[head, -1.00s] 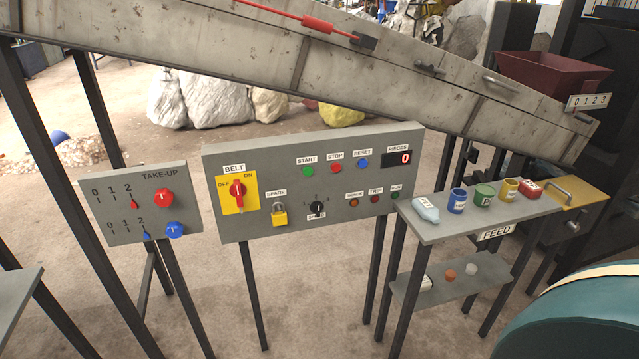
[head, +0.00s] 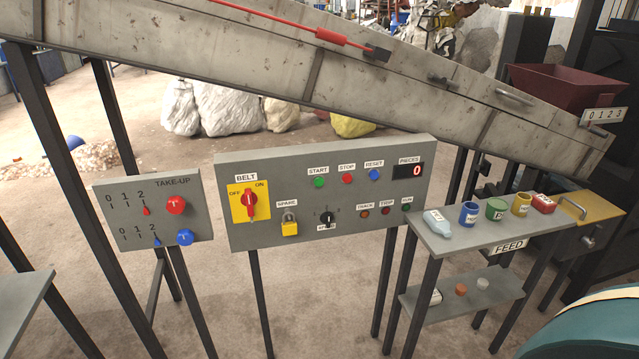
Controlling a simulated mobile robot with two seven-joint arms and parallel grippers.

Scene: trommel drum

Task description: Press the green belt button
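The green button (head: 319,182) sits under the START label on the upper row of the grey belt control panel (head: 270,169). A red STOP button (head: 347,179) and a blue RESET button (head: 373,174) are to its right. The red rotary BELT switch (head: 249,203) on its yellow plate is at the panel's left; its handle looks upright, between the OFF and ON labels. The PIECES display (head: 408,171) reads 0. Neither of my grippers is in view, and nothing covers the green button.
The TAKE-UP panel (head: 152,222) stands left of the belt panel. The FEED shelf (head: 450,240) with a bottle, cans and boxes stands to the right. A sloping conveyor frame (head: 260,70) runs above. A teal rounded body (head: 590,325) fills the lower right corner.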

